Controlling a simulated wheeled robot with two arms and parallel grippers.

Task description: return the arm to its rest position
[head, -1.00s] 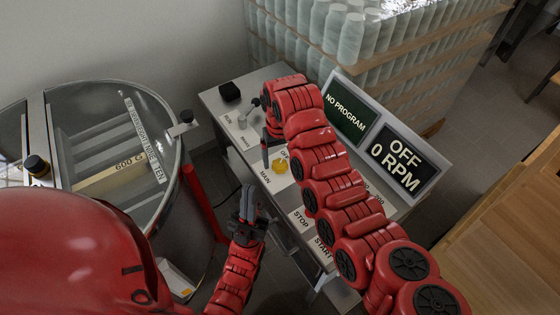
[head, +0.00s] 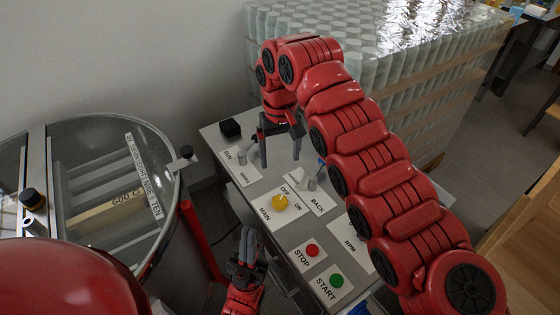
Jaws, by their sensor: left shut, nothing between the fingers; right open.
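My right arm reaches in from the lower right across the control panel (head: 318,228). Its gripper (head: 281,152) is open and empty, fingers pointing down, above the panel's back part behind the yellow MAIN knob (head: 280,202). It appears clear of the panel surface, though the exact gap cannot be told. My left gripper (head: 249,236) is lower in the picture, shut and empty, pointing up, by the panel's left front edge. The red STOP button (head: 312,250) and green START button (head: 337,280) are in plain view. The panel's display screens are hidden behind my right arm.
A round tank with a clear lid (head: 95,165) stands at left, with a red post (head: 203,240) beside it. Shelved stacks of pale jars (head: 385,65) stand behind the panel. A wooden surface (head: 525,240) is at right. Grey floor shows at upper right.

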